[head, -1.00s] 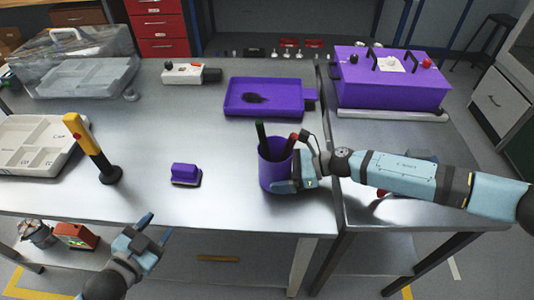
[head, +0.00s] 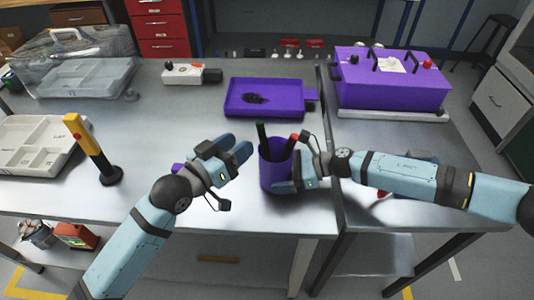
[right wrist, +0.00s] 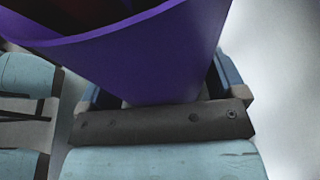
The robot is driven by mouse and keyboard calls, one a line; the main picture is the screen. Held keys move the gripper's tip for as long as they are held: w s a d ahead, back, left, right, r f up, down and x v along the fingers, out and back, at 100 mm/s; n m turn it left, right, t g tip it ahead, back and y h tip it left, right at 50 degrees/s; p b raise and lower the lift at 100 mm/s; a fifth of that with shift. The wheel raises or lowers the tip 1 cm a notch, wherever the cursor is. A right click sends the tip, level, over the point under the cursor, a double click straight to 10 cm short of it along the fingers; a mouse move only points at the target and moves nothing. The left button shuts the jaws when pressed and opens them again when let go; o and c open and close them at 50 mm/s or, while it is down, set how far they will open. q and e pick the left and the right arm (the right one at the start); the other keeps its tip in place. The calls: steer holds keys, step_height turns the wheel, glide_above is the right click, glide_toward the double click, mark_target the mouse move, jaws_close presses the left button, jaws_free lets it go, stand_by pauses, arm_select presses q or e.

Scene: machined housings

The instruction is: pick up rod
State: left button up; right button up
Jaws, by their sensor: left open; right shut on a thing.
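A purple cup (head: 276,172) stands near the front edge of the table, at its right end. A dark green rod (head: 261,136) and a red-tipped rod (head: 293,141) stick out of it; their lower parts are hidden inside. My right gripper (head: 286,186) is shut on the cup from the right. The purple cup wall (right wrist: 150,50) fills the space between its fingers in the right wrist view. My left gripper (head: 238,148) is open and empty, just left of the cup, with its fingers pointing towards the cup's upper part.
A purple block (head: 178,168) is mostly hidden behind my left arm. A purple tray (head: 236,110) with a dark item lies behind the cup. A yellow-and-black upright tool (head: 92,145) and a white compartment tray (head: 35,140) are at the left. A purple box (head: 390,90) stands back right.

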mark_target(259, 133)
arm_select(q)
steer(key=shift+s+d+f+x, duration=0.1)
steer(key=shift+x, duration=1.45)
steer(key=shift+s+d+f+x, duration=0.1)
steer(key=shift+x, duration=1.45)
steer(key=shift+s+d+f+x, duration=0.1)
steer(key=shift+x, duration=1.5)
steer(key=shift+c, duration=0.2)
jaws_close()
